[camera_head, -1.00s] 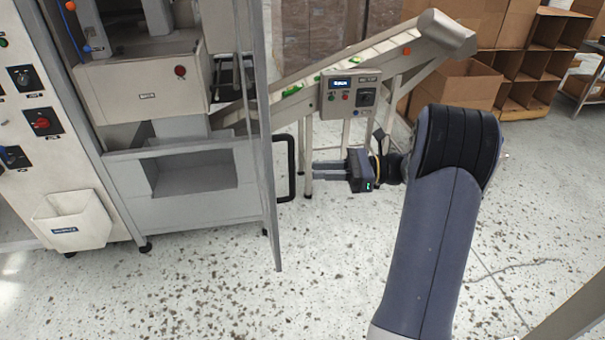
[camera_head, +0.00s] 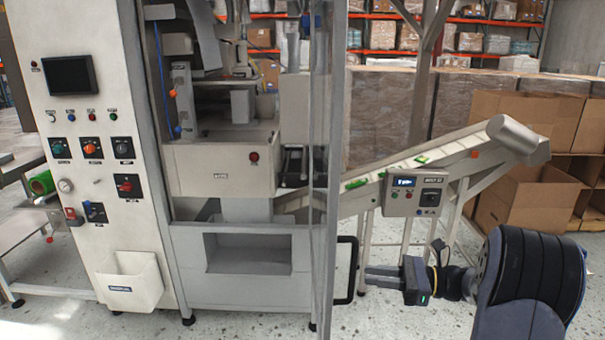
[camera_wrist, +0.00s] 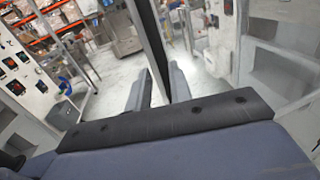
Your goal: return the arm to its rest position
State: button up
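My arm (camera_head: 530,285) reaches in from the lower right in the head view, bent at a dark joint. My gripper (camera_head: 368,276) points left, empty, with a narrow gap between its two fingers. It is just right of the black handle (camera_head: 354,270) on the open machine door (camera_head: 322,200); I see no grip on the handle. In the wrist view the fingers of my gripper (camera_wrist: 157,88) stand apart, with a dark upright edge showing between them. Whether that edge is between the fingers or beyond them I cannot tell.
The machine cabinet (camera_head: 95,140) with its white bin (camera_head: 130,280) stands left. The inclined conveyor (camera_head: 455,150) with its control box (camera_head: 415,196) rises behind my gripper. Cardboard boxes (camera_head: 530,200) are at right. Speckled floor shows below.

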jog(key=p, duration=0.1)
send_over(350, 300)
jog(key=shift+w+r, duration=0.1)
jog(key=shift+w, duration=0.25)
jog(key=shift+a, duration=0.4)
